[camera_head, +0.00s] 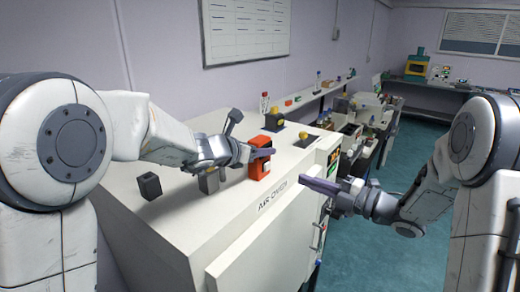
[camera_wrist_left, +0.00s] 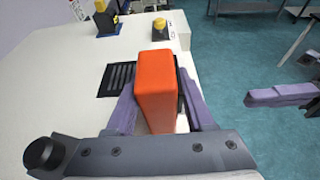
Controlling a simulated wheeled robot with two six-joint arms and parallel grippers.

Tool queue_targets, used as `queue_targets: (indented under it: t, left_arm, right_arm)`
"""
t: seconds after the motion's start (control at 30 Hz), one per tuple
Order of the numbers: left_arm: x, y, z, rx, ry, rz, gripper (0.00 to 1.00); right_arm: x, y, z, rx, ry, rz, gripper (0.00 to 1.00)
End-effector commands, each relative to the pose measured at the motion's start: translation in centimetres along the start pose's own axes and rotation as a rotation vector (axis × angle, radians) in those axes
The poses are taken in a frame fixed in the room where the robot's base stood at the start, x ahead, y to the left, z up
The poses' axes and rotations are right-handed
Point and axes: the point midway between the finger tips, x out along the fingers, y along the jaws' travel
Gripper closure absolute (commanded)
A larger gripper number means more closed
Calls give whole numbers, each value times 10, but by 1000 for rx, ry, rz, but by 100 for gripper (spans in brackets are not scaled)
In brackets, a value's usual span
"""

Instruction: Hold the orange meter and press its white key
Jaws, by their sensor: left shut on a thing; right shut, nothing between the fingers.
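The orange meter (camera_head: 260,168) is at the front edge of the white oven's top, upright. My left gripper (camera_head: 258,153) is shut on it; in the left wrist view the purple fingers (camera_wrist_left: 160,115) lie on both sides of the orange meter (camera_wrist_left: 154,82). I cannot tell whether its base touches the oven top. Its white key cannot be made out. My right gripper (camera_head: 310,181) is shut and empty, to the right of the meter and apart from it, in front of the oven. It also shows at the right of the left wrist view (camera_wrist_left: 280,95).
The white oven (camera_head: 165,220) marked "AIR OVEN" fills the middle. A dark grey block (camera_head: 149,186) stands on its top at the left. Black-and-yellow items (camera_head: 274,120) stand farther back. A cluttered bench (camera_head: 372,125) lies beyond; the teal floor at right is open.

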Motion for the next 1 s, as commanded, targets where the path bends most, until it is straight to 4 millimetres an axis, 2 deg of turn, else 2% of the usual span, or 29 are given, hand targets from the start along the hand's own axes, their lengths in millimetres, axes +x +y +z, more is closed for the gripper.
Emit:
queue_targets:
  t: [0.43, 0.57, 0.77, 1.0]
  left_arm:
    - [0, 0, 0, 0, 0, 0, 100]
    - [0, 0, 0, 0, 0, 0, 100]
    - [0, 0, 0, 0, 0, 0, 100]
    - [0, 0, 0, 0, 0, 0, 100]
  right_arm:
    - [1, 0, 0, -1, -3, -5, 100]
    - [6, 0, -3, -10, -31, -60, 100]
    - [13, -2, -7, -29, -171, -241, 100]
    - [0, 2, -9, -41, -374, -400, 100]
